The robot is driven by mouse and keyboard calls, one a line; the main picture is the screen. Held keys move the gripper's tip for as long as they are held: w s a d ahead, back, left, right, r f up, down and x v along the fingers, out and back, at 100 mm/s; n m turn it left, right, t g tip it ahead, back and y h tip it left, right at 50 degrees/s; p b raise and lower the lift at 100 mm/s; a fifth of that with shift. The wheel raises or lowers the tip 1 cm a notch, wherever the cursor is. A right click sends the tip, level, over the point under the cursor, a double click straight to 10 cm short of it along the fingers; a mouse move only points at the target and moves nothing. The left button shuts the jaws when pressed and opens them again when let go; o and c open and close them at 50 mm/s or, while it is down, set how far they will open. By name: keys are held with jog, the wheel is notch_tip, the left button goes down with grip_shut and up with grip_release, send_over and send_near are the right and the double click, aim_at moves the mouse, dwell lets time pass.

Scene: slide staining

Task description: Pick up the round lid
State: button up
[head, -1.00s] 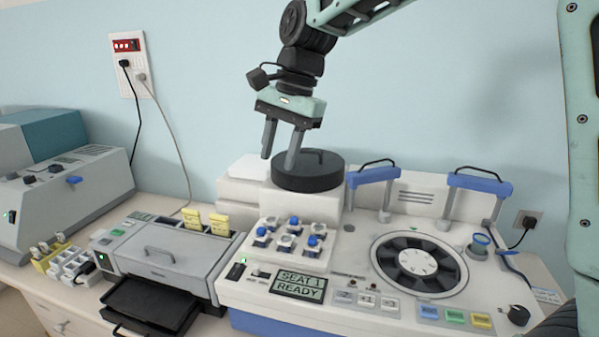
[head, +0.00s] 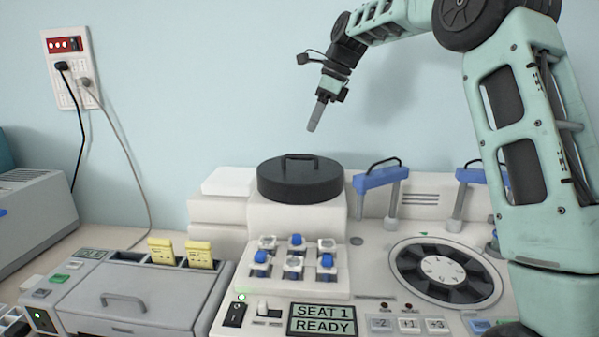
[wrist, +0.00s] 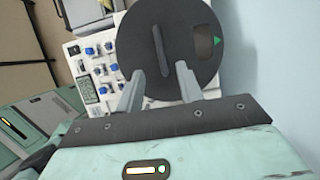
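The round lid (head: 300,180) is a dark grey disc with a raised bar handle (head: 299,158) on top. It rests flat on a white raised block of the staining machine. In the wrist view the lid (wrist: 185,30) shows from above, with a cut-out near its edge beside a green triangle. My gripper (head: 315,122) is above the lid in the head view, seen edge-on and clear of it. In the wrist view my gripper's two fingers (wrist: 158,82) are spread apart, with the lid's handle between and beyond them. Nothing is held.
The machine's slotted carousel (head: 442,272) lies to the right, with blue-topped brackets (head: 377,178) behind it. Blue and white knobs (head: 296,240) stand in front of the lid. A grey printer-like unit with yellow tabs (head: 198,253) is at left. A wall is behind.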

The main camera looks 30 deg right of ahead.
aim_at(300, 156)
jog(key=x, duration=0.5)
jog(key=shift+p, duration=0.4)
jog(key=shift+p+x, duration=1.05)
jog(key=shift+x, duration=1.7)
jog(key=shift+d, duration=0.1)
jog(key=shift+c, duration=0.4)
grip_shut()
